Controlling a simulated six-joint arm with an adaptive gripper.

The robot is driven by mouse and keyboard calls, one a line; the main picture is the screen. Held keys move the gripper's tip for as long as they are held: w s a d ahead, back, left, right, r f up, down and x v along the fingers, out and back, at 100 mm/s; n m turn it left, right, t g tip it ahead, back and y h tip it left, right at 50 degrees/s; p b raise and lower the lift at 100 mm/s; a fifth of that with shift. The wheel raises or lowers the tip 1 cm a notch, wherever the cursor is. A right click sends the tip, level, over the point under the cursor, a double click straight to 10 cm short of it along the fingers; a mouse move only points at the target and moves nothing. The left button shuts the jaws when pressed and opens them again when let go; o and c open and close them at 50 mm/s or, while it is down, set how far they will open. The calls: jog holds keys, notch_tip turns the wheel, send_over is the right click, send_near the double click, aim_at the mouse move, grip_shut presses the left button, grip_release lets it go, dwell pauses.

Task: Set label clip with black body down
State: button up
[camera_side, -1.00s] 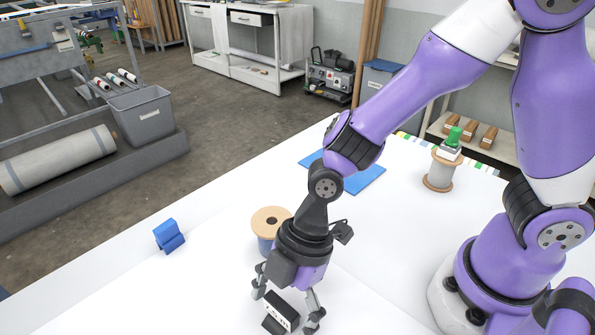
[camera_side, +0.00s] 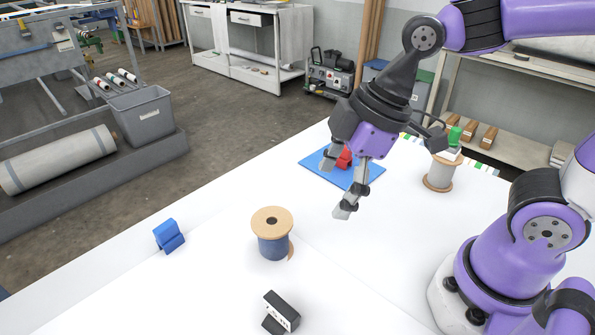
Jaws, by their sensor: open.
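The label clip with a black body (camera_side: 281,313) stands on the white table (camera_side: 215,285) near the bottom edge of the side view, its white label face toward the right. Nothing touches it. My gripper (camera_side: 336,190) is open and empty. It is up and to the right of the clip, well apart from it, in front of the blue mat (camera_side: 315,171). A red object (camera_side: 344,158) shows partly behind the fingers, over the mat.
A spool with blue winding (camera_side: 272,240) stands mid-table. A blue clip (camera_side: 168,236) is at the left. A spool with grey winding (camera_side: 439,172) stands at the right, with a green-topped clip (camera_side: 453,138) on it. The front middle is clear.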

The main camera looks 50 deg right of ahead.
jog(key=s+d+r+m+t+h, duration=0.1)
jog(key=d+r+m+t+h, duration=0.1)
jog(key=d+m, duration=0.7)
jog(key=shift+s+r+m+t+h, duration=0.15)
jog(key=shift+s+m+t+h, duration=0.2)
jog(key=shift+m, duration=0.25)
